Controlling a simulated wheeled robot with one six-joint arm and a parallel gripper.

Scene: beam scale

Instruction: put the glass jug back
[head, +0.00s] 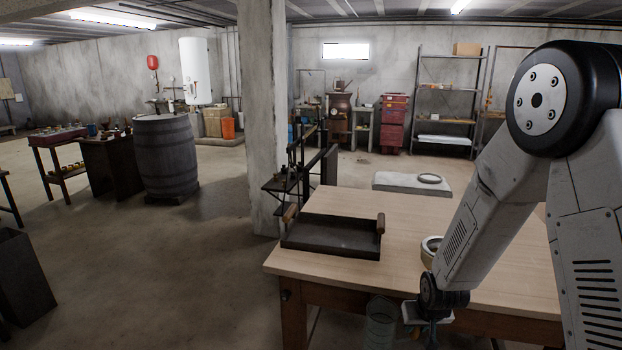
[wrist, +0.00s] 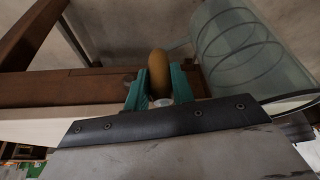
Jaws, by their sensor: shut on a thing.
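The glass jug (head: 381,322) is clear and faintly ringed. In the head view it hangs low in front of the wooden table's front edge, left of my gripper (head: 428,332), partly cut by the lower picture edge. In the wrist view the jug (wrist: 238,48) lies across the upper right. The teal fingers of my gripper (wrist: 159,88) are shut on a rounded tan handle (wrist: 159,66), which a thin bar appears to join to the jug. I cannot tell whether the jug holds anything.
A dark tray (head: 325,251) with wooden handles lies on the left of the table (head: 478,252). A pale ring (head: 431,246) sits on the table beside my arm. Another ring (head: 430,178) lies on a grey block behind.

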